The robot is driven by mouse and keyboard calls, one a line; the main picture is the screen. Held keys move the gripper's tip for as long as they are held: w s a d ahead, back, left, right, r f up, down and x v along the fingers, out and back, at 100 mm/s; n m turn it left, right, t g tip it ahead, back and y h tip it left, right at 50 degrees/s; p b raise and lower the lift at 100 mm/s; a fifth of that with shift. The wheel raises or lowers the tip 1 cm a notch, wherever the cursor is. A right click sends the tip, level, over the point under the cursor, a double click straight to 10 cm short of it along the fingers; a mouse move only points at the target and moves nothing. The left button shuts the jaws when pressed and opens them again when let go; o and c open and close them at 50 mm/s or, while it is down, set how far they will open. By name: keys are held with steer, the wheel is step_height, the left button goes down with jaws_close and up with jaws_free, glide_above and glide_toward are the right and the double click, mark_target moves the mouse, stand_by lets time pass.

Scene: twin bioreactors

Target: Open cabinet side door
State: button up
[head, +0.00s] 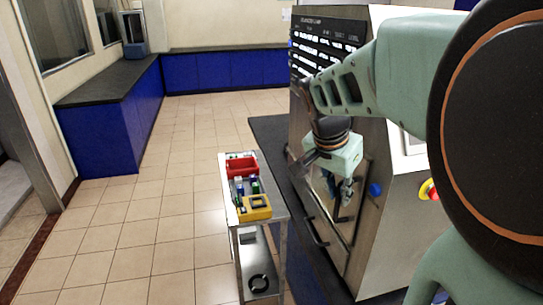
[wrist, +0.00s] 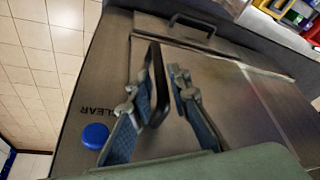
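The metal cabinet (head: 400,225) stands at the right in the head view, with its side door (wrist: 205,125) facing my gripper. A black upright bar handle (wrist: 160,88) on the door lies between my gripper's two fingers (wrist: 165,85) in the wrist view. The fingers are apart, one on each side of the handle. The left finger looks very near it; I cannot tell whether either touches. In the head view my gripper (head: 344,188) is in front of the cabinet face and partly covers the door. The door looks closed.
A blue button (wrist: 95,135) sits beside the handle, near the word CLEAR. A second black handle (wrist: 192,24) is on the adjoining panel. A trolley (head: 240,226) with a red bin (head: 242,167) and yellow rack (head: 254,208) stands left. Tiled floor beyond is clear.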

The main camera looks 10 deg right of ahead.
steer(key=shift+b+x, duration=0.3)
steer(key=shift+x, duration=0.45)
steer(key=shift+a, duration=0.1)
jaws_close()
